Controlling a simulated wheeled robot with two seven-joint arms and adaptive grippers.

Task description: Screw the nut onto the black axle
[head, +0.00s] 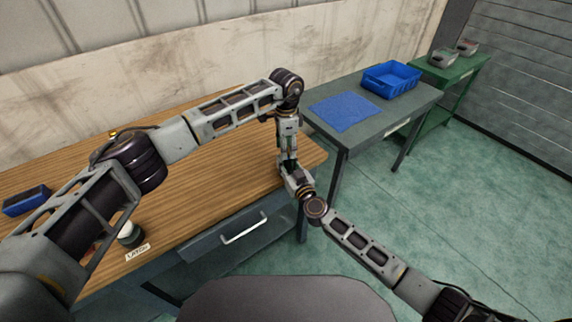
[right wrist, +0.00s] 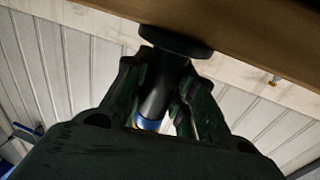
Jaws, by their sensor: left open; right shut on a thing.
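My right gripper (right wrist: 160,88) is shut on a black cylindrical part, which looks like the black axle (right wrist: 166,65). Its wide dark flange (right wrist: 175,41) lies close to the wooden surface; I cannot tell whether they touch. A blue band (right wrist: 147,123) shows at the part's other end, with a trace of yellow; I cannot tell whether it is the nut. In the head view my left gripper (head: 287,152) points down, close to my right gripper (head: 291,172) over the bench's right end. The left one is open, its fingertips hard to make out. The axle is hidden in the head view.
The wooden bench (head: 222,185) has a drawer with a light handle (head: 244,229). On its left are a blue bin (head: 27,201), a dark and white object (head: 130,236) and a label (head: 138,252). A grey table (head: 397,108) behind right holds a blue mat (head: 345,111) and blue crate (head: 391,78).

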